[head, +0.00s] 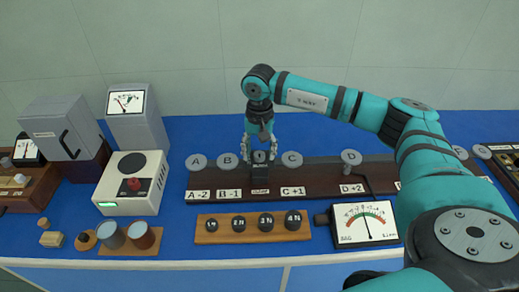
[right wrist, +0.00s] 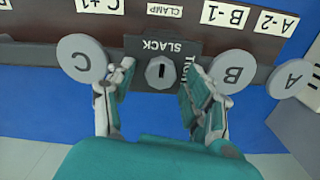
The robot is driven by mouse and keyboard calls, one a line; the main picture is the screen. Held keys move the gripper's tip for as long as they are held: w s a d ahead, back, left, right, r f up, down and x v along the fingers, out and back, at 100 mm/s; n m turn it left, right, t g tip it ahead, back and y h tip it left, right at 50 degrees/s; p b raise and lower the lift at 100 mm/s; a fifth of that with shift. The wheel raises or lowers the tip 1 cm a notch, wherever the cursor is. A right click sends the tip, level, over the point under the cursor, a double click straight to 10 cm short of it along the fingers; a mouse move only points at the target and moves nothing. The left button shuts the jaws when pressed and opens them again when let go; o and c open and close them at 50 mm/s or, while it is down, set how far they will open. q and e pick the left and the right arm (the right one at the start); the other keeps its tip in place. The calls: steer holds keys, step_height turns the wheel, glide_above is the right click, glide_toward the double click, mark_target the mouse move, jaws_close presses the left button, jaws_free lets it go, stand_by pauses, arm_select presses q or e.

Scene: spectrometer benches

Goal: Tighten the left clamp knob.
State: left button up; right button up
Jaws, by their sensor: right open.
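The left clamp knob is a small grey round knob with a dark mark. It shows in the right wrist view (right wrist: 160,73), upside down, on a dark plate (right wrist: 160,48) lettered SLACK and, partly hidden by a finger, TIGHT. The knob's mark points towards SLACK. In the head view the clamp plate (head: 259,183) sits mid-rail behind a CLAMP label, between discs B (head: 228,161) and C (head: 292,160). My right gripper (head: 260,154) points down over it, open. In the right wrist view its fingers (right wrist: 160,78) stand either side of the knob, apart from it. My left gripper is not in view.
The dark wooden rail (head: 325,176) carries lettered discs. In front are a wooden block (head: 222,233) with several black weights and a dial meter (head: 363,223). A white device (head: 130,183) with a red knob stands left. My right arm hides part of the right side.

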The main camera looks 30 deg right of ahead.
jaws_close()
stand_by(0.4)
steer(key=m+b, duration=0.2)
steer(key=m, duration=0.2)
steer(key=shift+f, duration=0.1)
steer(key=m+b, duration=0.2)
steer(key=m, duration=0.2)
steer(key=m+b, duration=0.1)
steer(key=m, duration=0.4)
steer(key=shift+s, duration=0.1)
steer(key=m+b, duration=0.1)
steer(key=m, duration=0.3)
steer(key=shift+m, duration=0.4)
steer(key=shift+r, duration=0.2)
